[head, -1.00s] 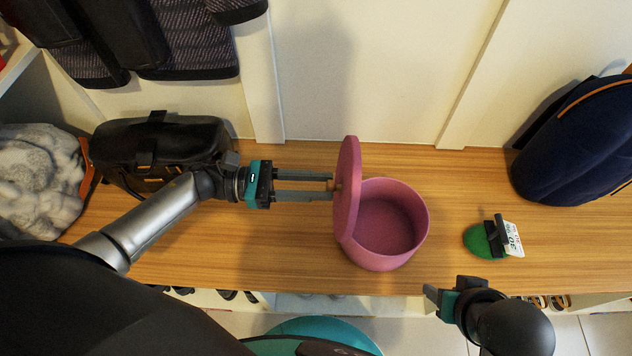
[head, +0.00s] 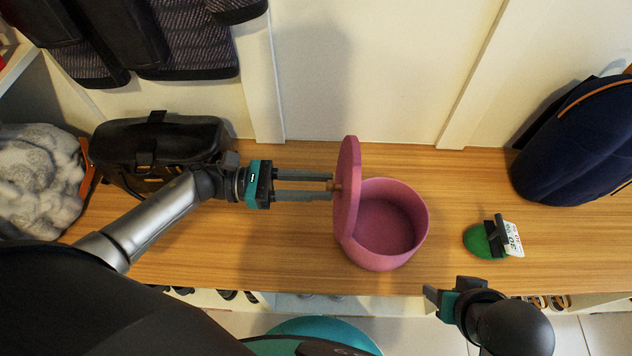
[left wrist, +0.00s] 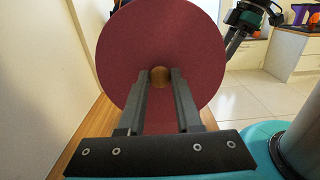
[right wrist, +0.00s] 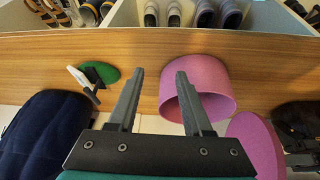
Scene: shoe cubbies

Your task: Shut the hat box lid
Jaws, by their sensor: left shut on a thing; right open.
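The pink hat box (head: 407,262) stands on the wooden bench top, its mouth open. It also shows in the right wrist view (right wrist: 222,85). Its round pink lid (head: 349,180) stands upright on edge at the box's left side, and the left wrist view shows its face (left wrist: 165,40). My left gripper (head: 332,187) is shut on the lid's small wooden knob (left wrist: 160,75), left of the box. My right gripper (right wrist: 155,75) is open and empty, near the bench's front edge, right of the box.
On the bench (head: 290,255) are a black bag (head: 165,140) and a grey fluffy thing (head: 38,180) at left. A green round item with a tag (head: 478,241) and a dark blue bag (head: 580,140) are at right. A wall closes the back. Shoes stand in cubbies below.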

